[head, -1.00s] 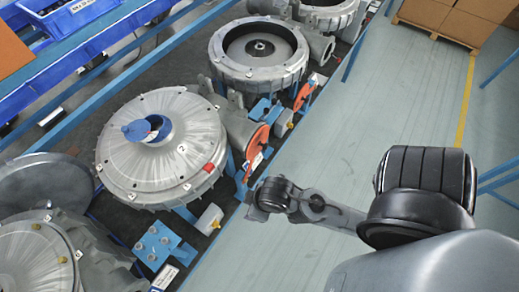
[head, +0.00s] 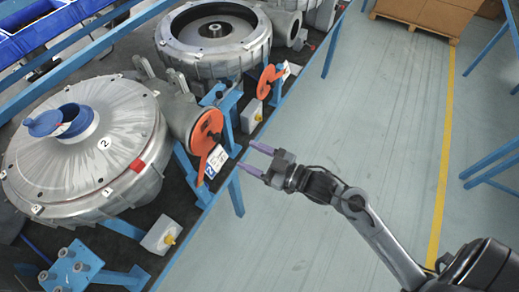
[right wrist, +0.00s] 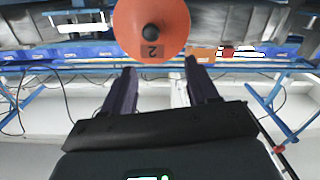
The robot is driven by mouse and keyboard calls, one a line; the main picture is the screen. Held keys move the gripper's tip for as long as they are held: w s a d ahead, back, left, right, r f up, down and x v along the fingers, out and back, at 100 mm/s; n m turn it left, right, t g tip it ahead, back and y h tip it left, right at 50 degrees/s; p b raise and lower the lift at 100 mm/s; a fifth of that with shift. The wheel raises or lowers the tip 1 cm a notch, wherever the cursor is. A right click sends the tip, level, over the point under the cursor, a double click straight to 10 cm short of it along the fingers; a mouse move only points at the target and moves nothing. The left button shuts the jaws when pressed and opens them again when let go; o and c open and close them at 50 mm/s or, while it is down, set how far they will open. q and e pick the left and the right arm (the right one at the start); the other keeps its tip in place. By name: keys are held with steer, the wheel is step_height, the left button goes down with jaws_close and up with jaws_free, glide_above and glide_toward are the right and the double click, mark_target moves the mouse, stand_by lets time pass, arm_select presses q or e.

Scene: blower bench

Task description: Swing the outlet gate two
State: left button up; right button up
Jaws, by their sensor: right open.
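The orange outlet gate (head: 207,132) is a round plate on the outlet of the blower marked 2 (head: 88,150), with a dark knob (head: 217,137) on its face. In the right wrist view the orange disc (right wrist: 150,14) carries a label "2" and a black knob (right wrist: 151,31), above and between my fingers. My right gripper (head: 249,158) is open and empty, with purple fingers pointing left toward the gate and a gap between them. Its fingertips also show in the right wrist view (right wrist: 160,66). My left gripper is out of view.
A second orange gate (head: 268,82) sits on the farther blower (head: 214,38). A white tag (head: 216,161) hangs by the near gate. Blue frame rails (head: 190,225) edge the bench. Grey floor (head: 370,110) is open to the right.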

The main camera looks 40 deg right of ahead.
mark_target(219, 139)
steer(key=shift+t, duration=0.3)
steer(key=w+a, duration=0.1)
steer(key=w, duration=0.2)
steer(key=w+a+f+b, duration=0.1)
steer(key=w, duration=0.2)
steer(key=w+a+b, duration=0.1)
steer(key=w, duration=0.3)
steer(key=shift+f, duration=0.4)
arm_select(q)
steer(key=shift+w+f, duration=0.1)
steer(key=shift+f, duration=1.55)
arm_select(e)
steer(key=shift+w+a, duration=0.25)
steer(key=shift+w, duration=0.4)
steer(key=shift+c, duration=0.8)
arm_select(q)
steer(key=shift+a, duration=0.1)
arm_select(e)
jaws_close()
